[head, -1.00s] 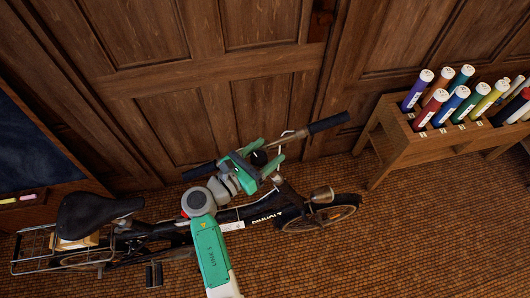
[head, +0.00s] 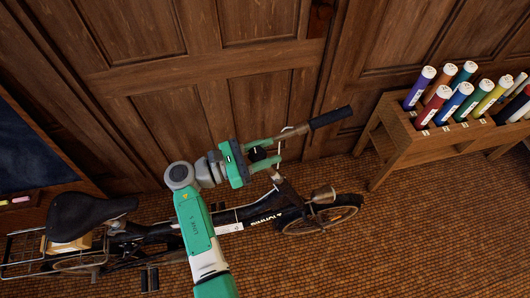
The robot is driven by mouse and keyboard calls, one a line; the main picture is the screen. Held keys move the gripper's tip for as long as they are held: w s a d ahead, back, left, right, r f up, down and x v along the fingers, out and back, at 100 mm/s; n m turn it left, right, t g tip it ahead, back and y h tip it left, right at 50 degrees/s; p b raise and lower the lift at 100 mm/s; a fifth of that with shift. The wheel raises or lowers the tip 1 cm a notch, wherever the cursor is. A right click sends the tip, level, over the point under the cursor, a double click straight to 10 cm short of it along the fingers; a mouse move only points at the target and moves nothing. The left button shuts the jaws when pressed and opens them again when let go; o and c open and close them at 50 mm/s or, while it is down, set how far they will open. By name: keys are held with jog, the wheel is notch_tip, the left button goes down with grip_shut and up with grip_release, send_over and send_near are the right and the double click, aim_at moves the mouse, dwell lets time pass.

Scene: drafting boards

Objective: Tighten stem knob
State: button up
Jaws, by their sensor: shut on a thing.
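A black bicycle stands along the panelled wall, with its black saddle (head: 90,215) at the left and its front wheel (head: 318,218) at the right. The handlebar's right grip (head: 330,117) points up and to the right. My green and grey gripper (head: 264,154) is over the stem area at the handlebar's middle. It is shut on a small black knob (head: 257,154) that shows between the green fingers. My gripper and arm hide the left grip and much of the stem.
A wooden rack (head: 415,150) with several coloured tubes stands at the right. A dark board (head: 30,150) with chalk on its ledge is at the left. The wooden wall (head: 190,60) is close behind the handlebar. The brown tiled floor (head: 400,255) is clear at the lower right.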

jog(key=o, duration=1)
jog(key=shift+c, duration=0.2)
jog(key=shift+a, duration=0.1)
jog(key=v, duration=0.7)
jog(key=shift+s+a+p, duration=0.15)
jog(key=shift+a+p, duration=0.15)
jog(key=shift+p, duration=0.15)
